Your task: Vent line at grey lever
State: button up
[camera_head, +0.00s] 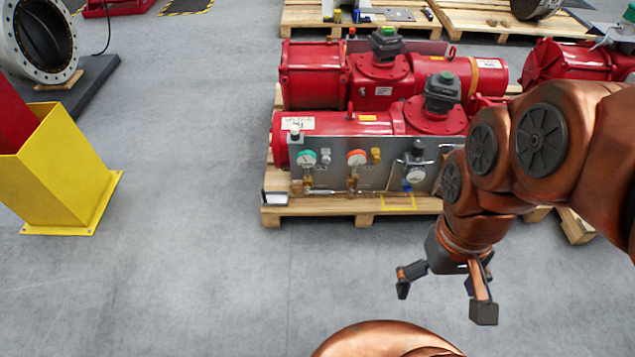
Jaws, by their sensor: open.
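A grey control panel (330,178) stands on the front of the red valve actuator (350,122), which rests on a wooden pallet. The panel carries a green-rimmed gauge (307,158), a red-rimmed gauge (357,158) and a white-faced gauge (415,175) at its right. Thin pipes and small brass fittings run along its lower part. I cannot clearly make out a grey lever among these small parts. My gripper (443,298) is open and empty, fingers pointing down, in front of and to the right of the panel, apart from it. My arm hides the panel's right end.
The pallet edge (335,206) runs along the front of the actuator. A second red actuator (420,70) lies behind it. A yellow post base (62,175) and a large flanged ring (42,40) stand at left. The grey floor between post and pallet is clear.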

aim_at(307, 189)
jog(key=k, duration=0.65)
jog(key=u, duration=0.75)
jog(key=i, duration=0.75)
jog(key=u, duration=0.85)
jog(key=i, duration=0.25)
jog(key=u, duration=0.1)
